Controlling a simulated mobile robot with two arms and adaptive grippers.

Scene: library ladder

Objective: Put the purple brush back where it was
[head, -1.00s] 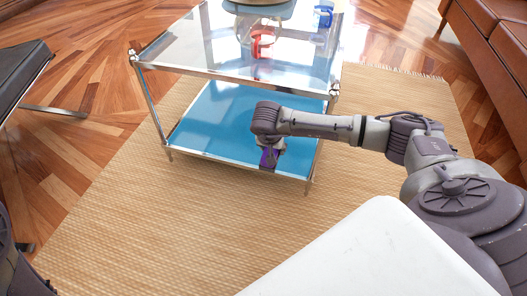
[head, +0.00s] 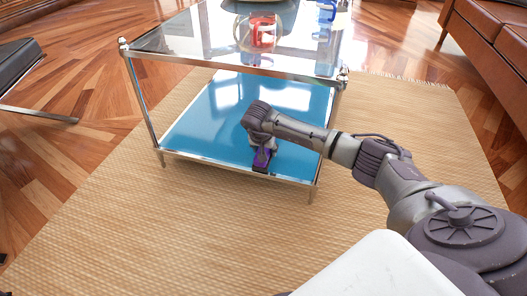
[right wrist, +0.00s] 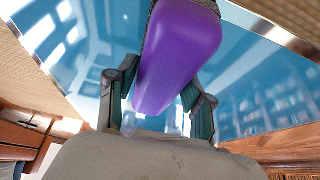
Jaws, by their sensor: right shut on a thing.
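The purple brush (head: 262,158) is in my right gripper (head: 261,150), at the front of the table's blue lower shelf (head: 205,125). In the right wrist view the purple brush (right wrist: 180,50) fills the upper middle. The fingers of my right gripper (right wrist: 160,98) stand on both sides of it, shut on it. The blue shelf (right wrist: 245,85) shows behind the brush. I cannot tell whether the brush touches the shelf. My left gripper is not in view.
The glass table top (head: 190,38) lies above the shelf, with a red object (head: 262,32) and a blue object (head: 326,10) on it. Metal legs (head: 142,105) stand at the corners. A woven rug (head: 120,220) surrounds the table. A brown sofa (head: 500,50) is at right.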

